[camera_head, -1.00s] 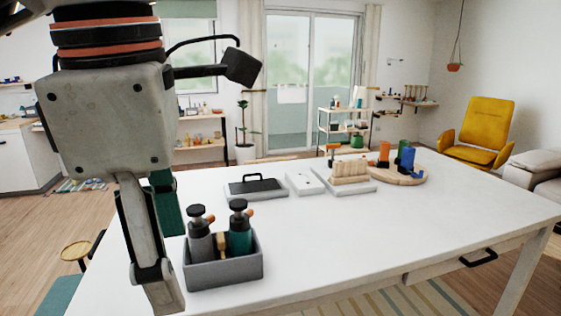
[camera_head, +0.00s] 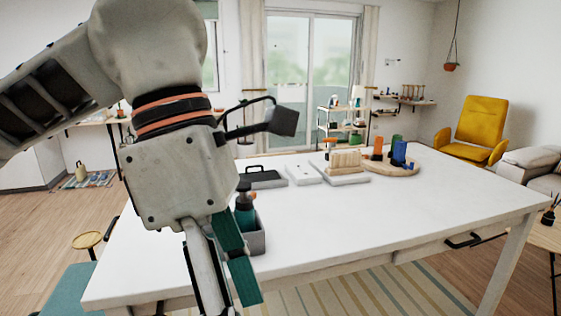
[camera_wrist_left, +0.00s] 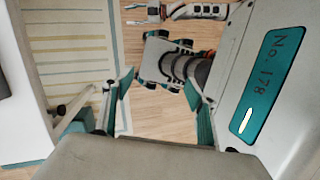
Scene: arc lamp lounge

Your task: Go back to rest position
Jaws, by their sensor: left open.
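My left gripper (camera_head: 230,298) hangs in front of the white table's near left part, fingers pointing down. It is open and nothing shows between its fingers. In the left wrist view the two teal-padded fingers (camera_wrist_left: 159,82) stand apart, with the floor and parts of my own body below. The grey caddy (camera_head: 258,240) on the table is mostly hidden behind this gripper; one dark-topped teal bottle (camera_head: 245,212) shows in it.
The white table (camera_head: 350,215) has a wide bare middle. A striped rug (camera_head: 360,290) lies below.

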